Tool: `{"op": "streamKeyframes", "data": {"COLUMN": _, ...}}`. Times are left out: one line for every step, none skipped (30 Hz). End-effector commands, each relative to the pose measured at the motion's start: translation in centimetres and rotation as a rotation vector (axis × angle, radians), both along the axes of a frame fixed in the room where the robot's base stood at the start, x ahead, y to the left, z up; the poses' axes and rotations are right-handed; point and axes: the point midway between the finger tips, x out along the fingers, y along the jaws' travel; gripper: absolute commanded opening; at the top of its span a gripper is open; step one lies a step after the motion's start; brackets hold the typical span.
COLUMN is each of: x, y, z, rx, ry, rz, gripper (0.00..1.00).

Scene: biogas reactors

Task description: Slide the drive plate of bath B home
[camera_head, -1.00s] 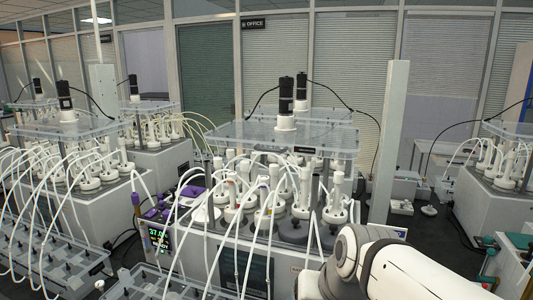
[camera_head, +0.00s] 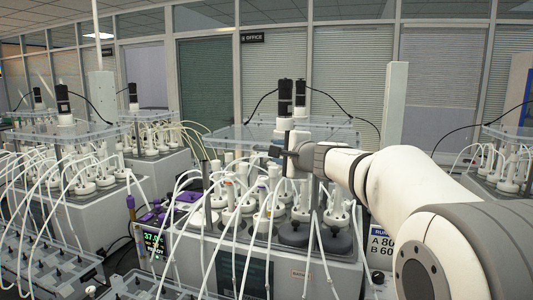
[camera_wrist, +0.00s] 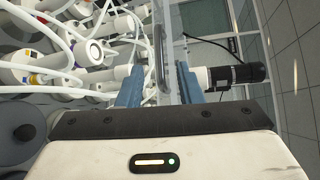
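The clear drive plate (camera_head: 340,133) lies level above the middle bath (camera_head: 285,262), with a black motor (camera_head: 285,97) and white coupling on top. I cannot read a letter on this bath. My gripper (camera_head: 277,151) is at the plate's front edge, partly hiding it. In the wrist view, the two blue fingers of my gripper (camera_wrist: 158,85) stand apart, one on each side of the plate (camera_wrist: 170,45) seen edge-on. A grey bar handle (camera_wrist: 160,55) on the plate lies between them. I see gaps beside it, so the fingers look open. The motor (camera_wrist: 237,75) shows beyond the right finger.
White-capped reactors (camera_head: 300,205) with looping white tubes crowd below the plate, and tubes pass close to the left finger. A white post (camera_head: 394,105) stands behind right. Similar baths stand at left (camera_head: 155,170) and right (camera_head: 490,200). A green-lit display (camera_head: 153,243) is at the bath's left.

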Motion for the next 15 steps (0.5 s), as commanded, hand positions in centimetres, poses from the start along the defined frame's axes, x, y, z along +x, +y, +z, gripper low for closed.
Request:
{"op": "streamKeyframes", "data": {"x": 0.6, "y": 0.3, "z": 0.0, "rx": -0.001, "ry": 0.002, "rz": 0.001, "gripper": 0.33}}
{"op": "streamKeyframes", "data": {"x": 1.0, "y": 0.5, "z": -0.1, "rx": -0.001, "ry": 0.003, "rz": 0.001, "gripper": 0.33}}
{"op": "streamKeyframes", "data": {"x": 1.6, "y": 0.7, "z": -0.2, "rx": -0.001, "ry": 0.003, "rz": 0.001, "gripper": 0.33}}
{"op": "streamKeyframes", "data": {"x": 2.0, "y": 1.0, "z": -0.3, "rx": -0.001, "ry": 0.004, "rz": 0.003, "gripper": 0.33}}
{"op": "streamKeyframes", "data": {"x": 2.5, "y": 1.2, "z": -0.3, "rx": -0.001, "ry": 0.004, "rz": 0.003, "gripper": 0.33}}
{"op": "streamKeyframes", "data": {"x": 3.1, "y": 1.4, "z": -0.4, "rx": -0.002, "ry": 0.003, "rz": 0.004, "gripper": 0.33}}
{"op": "streamKeyframes", "data": {"x": 3.5, "y": 1.6, "z": -0.5, "rx": -0.001, "ry": 0.003, "rz": 0.004, "gripper": 0.33}}
{"op": "streamKeyframes", "data": {"x": 4.0, "y": 1.8, "z": -0.6, "rx": -0.001, "ry": 0.004, "rz": 0.003, "gripper": 0.33}}
{"op": "streamKeyframes", "data": {"x": 4.5, "y": 2.0, "z": -0.6, "rx": -0.003, "ry": 0.003, "rz": 0.002, "gripper": 0.33}}
{"op": "streamKeyframes", "data": {"x": 4.8, "y": 2.1, "z": -0.7, "rx": -0.003, "ry": 0.003, "rz": 0.002, "gripper": 0.33}}
{"op": "streamKeyframes", "data": {"x": 5.1, "y": 2.3, "z": -0.7, "rx": -0.002, "ry": 0.003, "rz": 0.002, "gripper": 0.33}}
{"op": "streamKeyframes", "data": {"x": 5.5, "y": 2.4, "z": -0.8, "rx": -0.002, "ry": 0.002, "rz": 0.003, "gripper": 0.33}}
{"op": "streamKeyframes", "data": {"x": 5.7, "y": 2.5, "z": -0.9, "rx": -0.003, "ry": 0.002, "rz": 0.003, "gripper": 0.33}}
{"op": "streamKeyframes", "data": {"x": 5.9, "y": 2.6, "z": -0.9, "rx": -0.003, "ry": 0.002, "rz": 0.003, "gripper": 0.33}}
{"op": "streamKeyframes", "data": {"x": 6.1, "y": 2.7, "z": -1.0, "rx": -0.003, "ry": 0.001, "rz": 0.003, "gripper": 0.33}}
